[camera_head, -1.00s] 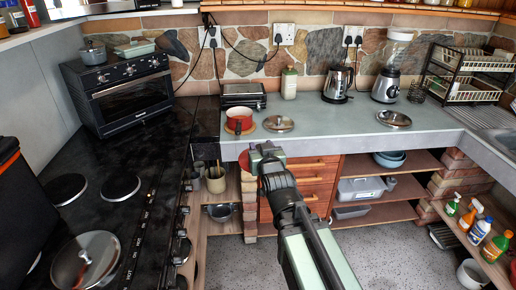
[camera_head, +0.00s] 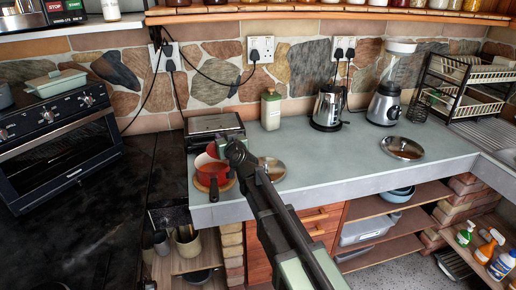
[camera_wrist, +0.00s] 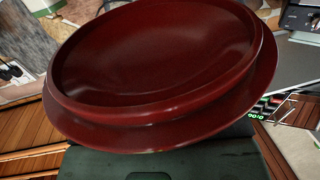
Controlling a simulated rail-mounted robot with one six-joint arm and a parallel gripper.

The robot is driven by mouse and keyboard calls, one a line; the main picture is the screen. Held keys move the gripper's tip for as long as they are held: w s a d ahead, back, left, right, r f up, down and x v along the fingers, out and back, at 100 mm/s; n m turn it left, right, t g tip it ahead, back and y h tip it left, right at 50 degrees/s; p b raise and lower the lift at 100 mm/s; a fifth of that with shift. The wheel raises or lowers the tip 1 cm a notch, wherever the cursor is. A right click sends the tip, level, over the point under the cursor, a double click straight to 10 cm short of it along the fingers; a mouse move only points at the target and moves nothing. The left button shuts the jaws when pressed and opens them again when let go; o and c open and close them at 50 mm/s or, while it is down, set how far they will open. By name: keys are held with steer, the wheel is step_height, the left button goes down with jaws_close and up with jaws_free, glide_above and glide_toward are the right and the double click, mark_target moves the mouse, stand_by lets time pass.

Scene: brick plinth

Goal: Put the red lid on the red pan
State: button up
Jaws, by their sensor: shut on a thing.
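The red pan (camera_head: 204,168) sits on a round wooden board at the left end of the grey counter, its handle toward the front edge. My gripper (camera_head: 232,149) is just right of the pan and partly overlaps it in the head view. It is shut on the red lid (camera_wrist: 160,60), which fills the upper part of the wrist view with its rimmed face toward the camera. In the head view only a little red shows at the fingertips, so the gap between lid and pan cannot be told. The fingertips are hidden in the wrist view.
A black grill (camera_head: 213,125) stands behind the pan. A green bottle (camera_head: 271,110), kettle (camera_head: 327,107) and blender (camera_head: 384,103) line the wall. The middle of the counter is clear.

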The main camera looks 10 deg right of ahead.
mark_target(211, 144)
steer(key=shift+n+y, duration=0.4)
steer(key=shift+y, duration=0.4)
steer(key=w+a, duration=0.2)
steer(key=a, duration=0.1)
steer(key=w+a, duration=0.1)
steer(key=a, duration=0.1)
steer(key=shift+w+f, duration=0.15)
steer(key=shift+f, duration=0.15)
steer(key=shift+w+a, duration=0.1)
steer(key=shift+a, duration=0.25)
step_height(211, 144, down, 2)
steer(key=b, duration=0.2)
steer(key=shift+f+b, duration=0.15)
steer(key=shift+b, duration=0.25)
steer(key=shift+s+d+f+b, duration=0.2)
steer(key=shift+s+f+b, duration=0.25)
steer(key=shift+b, duration=0.45)
steer(key=shift+c, duration=0.3)
steer(key=shift+w, duration=0.2)
steer(key=shift+w+a, duration=0.1)
steer(key=shift+w, duration=0.25)
